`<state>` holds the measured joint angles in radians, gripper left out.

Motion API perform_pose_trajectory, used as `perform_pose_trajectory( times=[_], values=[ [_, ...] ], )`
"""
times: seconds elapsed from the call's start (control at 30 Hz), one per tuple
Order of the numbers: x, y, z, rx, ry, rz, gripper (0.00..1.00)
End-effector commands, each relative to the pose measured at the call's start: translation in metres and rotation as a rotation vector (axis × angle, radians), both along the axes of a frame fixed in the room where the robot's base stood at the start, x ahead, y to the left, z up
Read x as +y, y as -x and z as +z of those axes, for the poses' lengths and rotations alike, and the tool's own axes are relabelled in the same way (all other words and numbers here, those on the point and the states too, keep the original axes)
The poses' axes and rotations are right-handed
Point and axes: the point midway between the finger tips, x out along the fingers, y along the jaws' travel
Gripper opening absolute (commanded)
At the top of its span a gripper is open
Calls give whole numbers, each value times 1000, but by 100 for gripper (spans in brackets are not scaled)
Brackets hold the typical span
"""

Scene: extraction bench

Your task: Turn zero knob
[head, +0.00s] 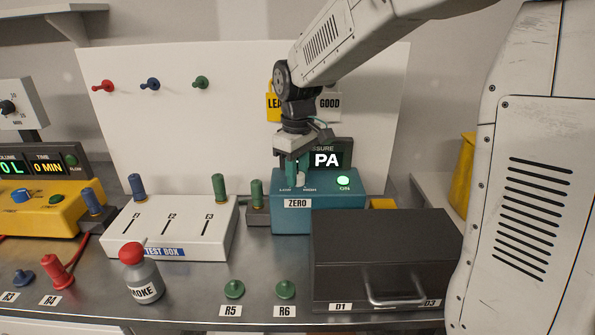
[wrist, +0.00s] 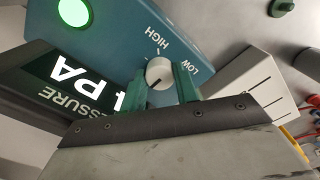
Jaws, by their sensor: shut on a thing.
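The zero knob (wrist: 159,72) is a round white dial with a dark pointer line, on top of the teal pressure meter (head: 340,210). HIGH and LOW are printed beside it. My gripper (head: 293,176) points down over the meter, above its ZERO label (head: 297,203). In the wrist view, my gripper's green fingers (wrist: 162,88) are on either side of the knob, shut on it. In the head view the fingers mostly hide the knob. The meter's display (head: 327,159) reads PA, its number largely hidden. A round green ON light (head: 343,181) glows.
A dark case (head: 385,248) with a front handle stands right of the meter. A white test box (head: 170,225) with green and blue plugs is to the left. A smoke bottle (head: 141,280) and green plugs R5 (head: 234,289) and R6 (head: 286,289) stand in front.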

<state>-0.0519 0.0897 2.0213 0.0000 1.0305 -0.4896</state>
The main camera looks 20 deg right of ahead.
Motion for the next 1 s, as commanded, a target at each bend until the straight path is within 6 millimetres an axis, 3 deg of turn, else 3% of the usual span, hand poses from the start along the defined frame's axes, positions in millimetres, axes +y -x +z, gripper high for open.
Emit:
perform_pose_trajectory(
  times=[0.6, 1.0],
  values=[
    [0, 0, 1, 0, 0, -381, 8],
    [0, 0, 1, 0, 0, -476, 8]
  ],
)
